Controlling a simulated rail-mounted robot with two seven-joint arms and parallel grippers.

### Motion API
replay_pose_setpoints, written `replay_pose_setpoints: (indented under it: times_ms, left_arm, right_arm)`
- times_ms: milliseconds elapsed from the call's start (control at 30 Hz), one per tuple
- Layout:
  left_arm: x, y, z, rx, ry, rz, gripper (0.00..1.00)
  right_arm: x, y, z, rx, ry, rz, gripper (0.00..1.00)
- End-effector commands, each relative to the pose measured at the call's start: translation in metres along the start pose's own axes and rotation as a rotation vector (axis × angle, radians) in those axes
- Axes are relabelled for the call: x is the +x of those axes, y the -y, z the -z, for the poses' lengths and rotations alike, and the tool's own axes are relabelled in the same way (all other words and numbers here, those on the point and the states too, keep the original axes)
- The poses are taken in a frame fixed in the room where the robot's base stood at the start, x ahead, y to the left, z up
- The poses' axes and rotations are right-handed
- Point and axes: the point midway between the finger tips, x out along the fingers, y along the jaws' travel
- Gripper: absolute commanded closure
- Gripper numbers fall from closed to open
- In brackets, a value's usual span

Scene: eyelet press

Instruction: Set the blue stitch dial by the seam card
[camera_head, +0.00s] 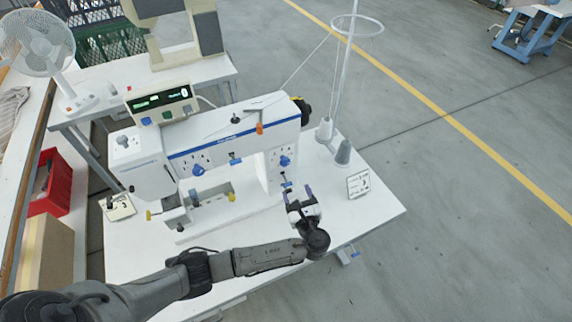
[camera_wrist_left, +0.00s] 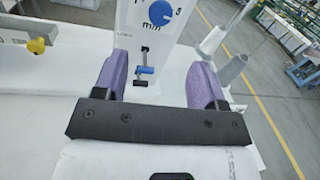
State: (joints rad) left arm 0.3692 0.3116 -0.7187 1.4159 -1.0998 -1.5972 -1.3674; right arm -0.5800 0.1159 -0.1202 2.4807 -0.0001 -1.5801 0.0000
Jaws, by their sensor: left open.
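A white sewing machine carries two blue dials. One blue dial (camera_head: 284,160) is on its right column, and another (camera_head: 198,170) is on the left of its arm. I cannot tell for certain which is the stitch dial. The right one also shows in the left wrist view (camera_wrist_left: 160,12), cut by the top edge, with marks around it. A white seam card (camera_head: 358,184) stands on the table to the right; its print is too small to read. My left gripper (camera_head: 297,193) is open and empty, in front of and below the right dial, apart from it. My right gripper is out of view.
A small blue lever (camera_wrist_left: 145,70) sits below the right dial, between my fingers in the wrist view. A display box (camera_head: 162,103) is behind the machine. The table's right front (camera_head: 365,212) is clear.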

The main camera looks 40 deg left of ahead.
Motion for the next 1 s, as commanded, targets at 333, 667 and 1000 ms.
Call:
replay_pose_setpoints:
  times_ms: [333,667,1000]
  left_arm:
    - [0.065,0.0,-0.001,-0.003,0.002,-0.002,0.35]
    - [0.11,0.0,0.0,-0.003,-0.001,-0.002,0.35]
    - [0.124,0.0,-0.001,-0.005,-0.001,-0.001,0.35]
  right_arm:
    - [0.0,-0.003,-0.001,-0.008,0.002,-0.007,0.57]
    - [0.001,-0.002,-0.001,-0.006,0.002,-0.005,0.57]
    - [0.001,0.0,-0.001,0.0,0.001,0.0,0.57]
